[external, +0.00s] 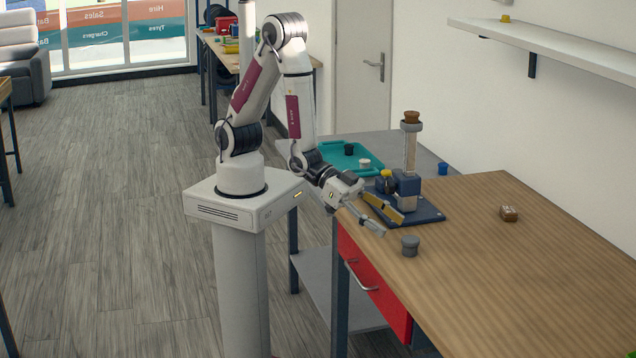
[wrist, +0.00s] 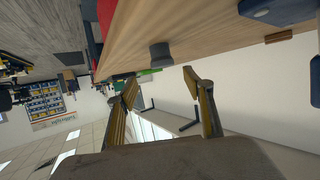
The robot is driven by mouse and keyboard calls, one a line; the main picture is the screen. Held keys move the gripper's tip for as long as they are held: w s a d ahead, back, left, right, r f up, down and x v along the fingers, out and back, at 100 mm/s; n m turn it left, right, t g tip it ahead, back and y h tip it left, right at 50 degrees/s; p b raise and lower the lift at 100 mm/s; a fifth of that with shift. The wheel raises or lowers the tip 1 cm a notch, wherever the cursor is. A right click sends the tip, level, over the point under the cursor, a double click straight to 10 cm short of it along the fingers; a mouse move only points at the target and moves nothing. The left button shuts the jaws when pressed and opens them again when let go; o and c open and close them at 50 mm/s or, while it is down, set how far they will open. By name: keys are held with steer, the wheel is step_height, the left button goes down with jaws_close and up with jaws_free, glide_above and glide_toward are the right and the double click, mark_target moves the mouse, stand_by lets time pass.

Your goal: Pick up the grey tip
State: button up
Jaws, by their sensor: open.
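The grey tip (external: 410,246) is a short dark grey cylinder with a wider top. It stands upright near the front left edge of the wooden workbench (external: 480,262). It also shows in the wrist view (wrist: 161,54), lying ahead of the space between my fingers. My gripper (external: 392,227) is open and empty, tilted down to the right, with its fingertips a short way up and left of the tip. In the wrist view my two yellowish fingers (wrist: 162,84) are spread, and neither touches the tip.
A teal tray (external: 345,170) holds small caps. A brown block (external: 508,214) lies right. The red drawer (external: 372,290) is below. The bench's middle is clear.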

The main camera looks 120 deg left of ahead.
mark_target(409, 238)
steer(key=shift+w+f, duration=0.1)
steer(key=shift+w, duration=0.05)
steer(key=shift+x, duration=1.15)
steer(key=shift+a+x, duration=0.15)
steer(key=shift+x, duration=1.15)
steer(key=shift+a+x, duration=0.1)
steer(key=shift+x, duration=1.2)
steer(key=c, duration=1.1)
